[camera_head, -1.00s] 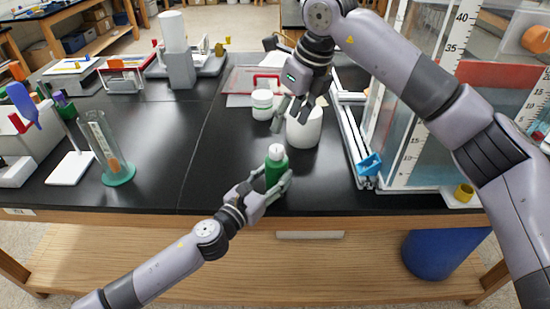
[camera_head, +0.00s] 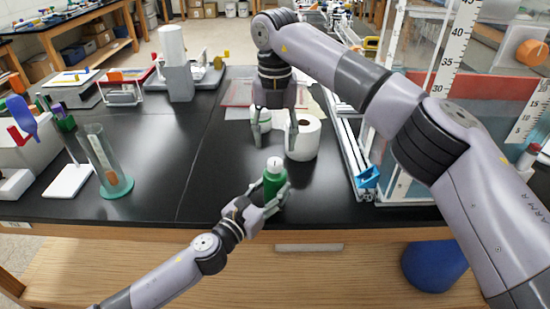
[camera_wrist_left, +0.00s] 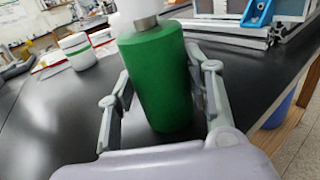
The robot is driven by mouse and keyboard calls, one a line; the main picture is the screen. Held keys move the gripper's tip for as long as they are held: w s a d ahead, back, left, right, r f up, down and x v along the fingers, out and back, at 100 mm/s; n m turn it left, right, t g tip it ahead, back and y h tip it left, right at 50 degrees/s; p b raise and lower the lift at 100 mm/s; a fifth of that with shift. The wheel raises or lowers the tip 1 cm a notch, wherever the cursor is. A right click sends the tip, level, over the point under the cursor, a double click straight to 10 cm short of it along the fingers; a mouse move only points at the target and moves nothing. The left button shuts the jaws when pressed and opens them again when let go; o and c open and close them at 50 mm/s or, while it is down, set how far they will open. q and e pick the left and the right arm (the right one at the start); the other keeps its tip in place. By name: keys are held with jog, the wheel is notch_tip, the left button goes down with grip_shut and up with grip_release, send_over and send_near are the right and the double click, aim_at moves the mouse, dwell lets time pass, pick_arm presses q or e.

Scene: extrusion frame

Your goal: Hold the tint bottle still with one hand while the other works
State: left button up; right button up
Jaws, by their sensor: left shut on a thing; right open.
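The green tint bottle (camera_head: 275,182) with a white top stands upright on the black bench near its front edge. My left gripper (camera_head: 270,205) is shut around the lower body of the bottle, and in the left wrist view the green bottle (camera_wrist_left: 158,80) sits between its two fingers. My right gripper (camera_head: 274,140) is open, fingers pointing down, above and behind the bottle. It holds nothing that I can see. Its fingers partly cover the white tub with a green band (camera_head: 260,118) and the white roll (camera_head: 305,140).
A clear cylinder on a green base (camera_head: 116,190) stands to the left. A clear tank with a scale (camera_head: 420,130) and a blue clip (camera_head: 367,177) stand to the right. The bench (camera_head: 210,205) is clear left of the bottle.

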aim_at(275, 161)
notch_tip(275, 161, down, 6)
jog(key=shift+f, duration=0.25)
jog(key=c, duration=1.2)
jog(key=shift+o, duration=0.2)
